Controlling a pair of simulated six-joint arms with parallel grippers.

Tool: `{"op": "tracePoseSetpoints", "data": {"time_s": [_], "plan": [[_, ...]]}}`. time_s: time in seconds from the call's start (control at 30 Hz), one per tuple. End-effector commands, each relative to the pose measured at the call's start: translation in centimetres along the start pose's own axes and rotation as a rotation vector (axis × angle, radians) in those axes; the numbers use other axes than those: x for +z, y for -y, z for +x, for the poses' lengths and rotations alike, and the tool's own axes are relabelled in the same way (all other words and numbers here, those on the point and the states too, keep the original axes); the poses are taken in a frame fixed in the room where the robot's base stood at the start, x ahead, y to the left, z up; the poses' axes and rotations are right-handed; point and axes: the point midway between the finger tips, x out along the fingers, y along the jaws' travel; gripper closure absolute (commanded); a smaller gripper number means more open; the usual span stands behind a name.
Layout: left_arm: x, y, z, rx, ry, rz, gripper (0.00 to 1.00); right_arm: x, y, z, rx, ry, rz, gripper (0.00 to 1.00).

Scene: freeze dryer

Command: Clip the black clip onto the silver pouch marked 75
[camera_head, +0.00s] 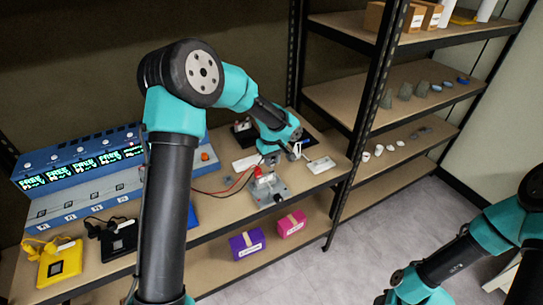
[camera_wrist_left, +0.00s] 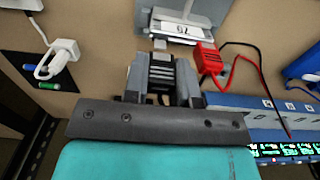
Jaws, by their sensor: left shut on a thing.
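The silver pouch (camera_wrist_left: 182,29) marked 75 lies on a grey metal stand, its number upside down in the left wrist view. In the head view the stand (camera_head: 270,190) is at the bench's front edge, below my left gripper (camera_head: 268,160). My left gripper (camera_wrist_left: 160,85) is shut on the black clip (camera_wrist_left: 161,70), whose metal tip points at the pouch's near edge. I cannot tell whether the tip touches the pouch. A red clip (camera_wrist_left: 208,58) with a red wire sits at the pouch's edge, right of the black clip. My right gripper is out of view.
A blue machine (camera_head: 80,175) with lit green displays stands on the left of the bench. Yellow (camera_head: 60,263) and black (camera_head: 118,240) devices lie in front of it. A white plug (camera_wrist_left: 57,58) lies on a black pad. Purple (camera_head: 247,243) and pink boxes sit below. Shelves (camera_head: 400,80) stand right.

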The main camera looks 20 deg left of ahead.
Motion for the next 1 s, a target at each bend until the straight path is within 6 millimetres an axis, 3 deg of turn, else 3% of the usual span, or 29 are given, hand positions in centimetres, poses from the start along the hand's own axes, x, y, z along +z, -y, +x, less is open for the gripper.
{"op": "tracePoseSetpoints", "data": {"time_s": [0.33,0.6,1.0], "plan": [[0.0,0.1,2.2,-0.002,0.002,-0.001,0.97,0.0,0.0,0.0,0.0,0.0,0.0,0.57],[0.0,0.0,1.1,0.002,0.0,-0.001,0.97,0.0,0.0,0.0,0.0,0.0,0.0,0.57],[0.0,0.0,1.0,0.001,0.001,-0.001,0.97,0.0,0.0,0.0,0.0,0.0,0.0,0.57]]}}
